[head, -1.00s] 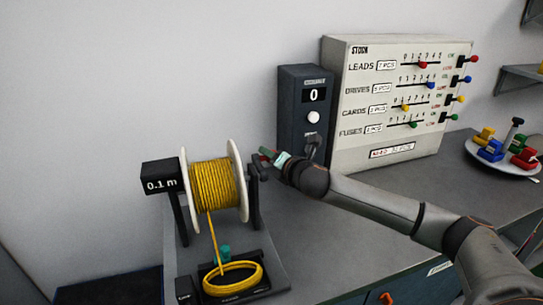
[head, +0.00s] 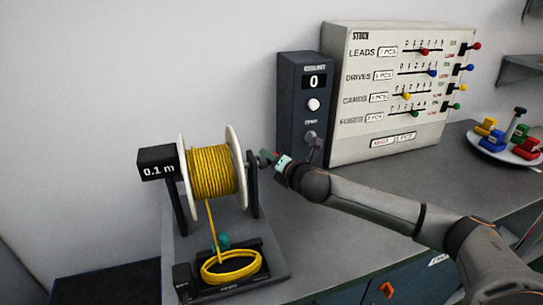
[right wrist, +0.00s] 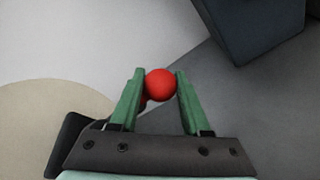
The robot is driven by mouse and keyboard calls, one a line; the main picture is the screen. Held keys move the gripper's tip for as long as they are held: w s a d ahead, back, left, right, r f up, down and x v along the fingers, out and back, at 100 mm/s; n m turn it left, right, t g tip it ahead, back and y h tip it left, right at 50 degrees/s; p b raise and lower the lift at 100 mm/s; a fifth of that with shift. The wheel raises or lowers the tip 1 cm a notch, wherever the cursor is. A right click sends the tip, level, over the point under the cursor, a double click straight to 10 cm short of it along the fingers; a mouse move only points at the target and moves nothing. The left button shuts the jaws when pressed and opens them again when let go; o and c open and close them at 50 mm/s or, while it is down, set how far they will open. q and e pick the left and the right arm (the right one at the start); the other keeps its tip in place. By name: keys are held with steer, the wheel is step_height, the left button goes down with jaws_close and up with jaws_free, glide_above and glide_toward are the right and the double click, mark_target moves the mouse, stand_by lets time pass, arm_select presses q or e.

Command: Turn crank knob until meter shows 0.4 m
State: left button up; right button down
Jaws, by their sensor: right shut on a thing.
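The cable reel (head: 211,171) has white flanges and yellow cable and stands on a grey base at the counter's left. A black meter (head: 158,170) at its left reads 0.1 m. The red crank knob (right wrist: 160,84) shows in the right wrist view between the green fingers. My right gripper (right wrist: 160,90) is shut on it. In the head view my right gripper (head: 271,159) is at the right side of the reel, and the knob is mostly hidden there. My left gripper is not in view.
A yellow coil of cable (head: 232,266) lies in a black tray in front of the reel. A plate of coloured pieces (head: 486,144) is at the right.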

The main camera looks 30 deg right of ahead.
steer(key=shift+r, duration=0.1)
steer(key=shift+s+a+f+b, duration=0.2)
steer(key=shift+s+f+b, duration=0.2)
steer(key=shift+s+f, duration=0.5)
steer(key=shift+s, duration=0.05)
steer(key=shift+a, duration=0.1)
steer(key=shift+s+a+f+b, duration=0.15)
steer(key=shift+s+f+b, duration=0.05)
steer(key=shift+s, duration=0.4)
steer(key=shift+s+a+f+b, duration=0.1)
steer(key=shift+s+f+b, duration=0.05)
steer(key=shift+s, duration=0.45)
